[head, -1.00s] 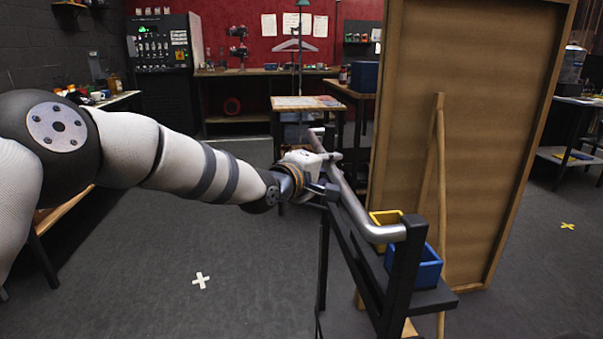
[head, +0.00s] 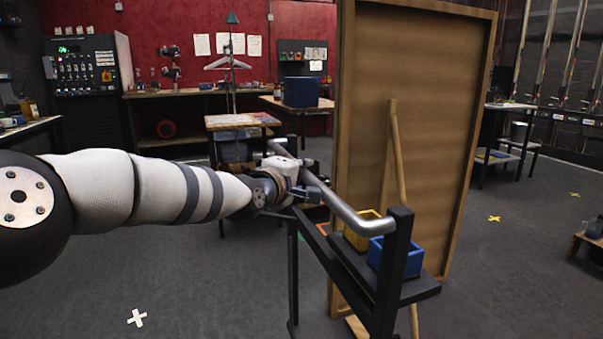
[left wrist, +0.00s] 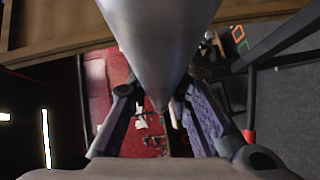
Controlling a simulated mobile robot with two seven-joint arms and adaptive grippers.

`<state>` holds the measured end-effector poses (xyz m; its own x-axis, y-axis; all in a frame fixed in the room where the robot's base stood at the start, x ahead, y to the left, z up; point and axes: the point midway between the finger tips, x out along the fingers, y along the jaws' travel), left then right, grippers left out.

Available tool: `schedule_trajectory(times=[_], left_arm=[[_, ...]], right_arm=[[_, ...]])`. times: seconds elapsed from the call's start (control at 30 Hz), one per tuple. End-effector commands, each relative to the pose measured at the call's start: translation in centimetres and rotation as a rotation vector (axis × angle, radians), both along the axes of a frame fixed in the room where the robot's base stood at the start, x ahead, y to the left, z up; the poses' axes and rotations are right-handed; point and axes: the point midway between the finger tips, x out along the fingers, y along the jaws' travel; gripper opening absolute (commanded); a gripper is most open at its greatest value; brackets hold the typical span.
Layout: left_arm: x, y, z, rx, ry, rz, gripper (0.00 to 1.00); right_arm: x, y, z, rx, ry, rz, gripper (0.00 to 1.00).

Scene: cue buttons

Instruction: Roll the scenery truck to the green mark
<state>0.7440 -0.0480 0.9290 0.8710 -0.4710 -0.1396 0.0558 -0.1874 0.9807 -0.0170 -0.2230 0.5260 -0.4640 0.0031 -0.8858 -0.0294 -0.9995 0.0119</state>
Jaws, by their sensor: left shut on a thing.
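The scenery truck is a dark frame with a grey push bar (head: 347,213), and it carries a yellow bin (head: 358,232) and a blue bin (head: 398,262). A tall brown panel (head: 425,140) with a wooden brace stands at its far side. My left gripper (head: 300,178) is shut on the push bar; the bar also runs between its fingers in the left wrist view (left wrist: 160,45). A small green outline, apparently the green mark (head: 302,238), shows on the floor, partly hidden behind the truck's frame. It also shows in the left wrist view (left wrist: 243,47). My right gripper is out of view.
An orange outline (head: 323,228) lies by the green one. A white cross (head: 136,317) marks open floor at left, and yellow crosses (head: 494,218) lie at right. A small table (head: 243,121) stands beyond my left gripper. A low wooden stand (head: 590,246) is at the right edge.

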Motion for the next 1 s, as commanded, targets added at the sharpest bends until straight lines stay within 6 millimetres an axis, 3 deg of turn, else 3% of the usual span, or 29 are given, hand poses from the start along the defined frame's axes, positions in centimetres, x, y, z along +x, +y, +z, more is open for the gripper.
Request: schedule_trajectory(times=[0.07,0.1,0.2,0.5,0.63,1.0], left_arm=[[0.0,-0.1,0.3,0.0,-0.007,-0.001,0.0],[0.0,-0.1,0.3,0.001,-0.007,-0.001,0.21],[0.0,-0.1,0.3,0.0,-0.006,-0.001,0.4],[-0.1,0.0,0.1,0.0,-0.002,0.0,0.4],[-1.0,0.6,0.3,0.001,-0.002,-0.001,0.4],[-7.9,4.3,1.5,-0.002,-0.004,0.0,0.4]], right_arm=[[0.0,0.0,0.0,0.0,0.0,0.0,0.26],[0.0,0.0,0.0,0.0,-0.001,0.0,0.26],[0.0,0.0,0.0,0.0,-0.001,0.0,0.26],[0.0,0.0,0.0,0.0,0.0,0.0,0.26],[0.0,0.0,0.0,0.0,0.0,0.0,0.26],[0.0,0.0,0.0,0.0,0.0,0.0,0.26]])
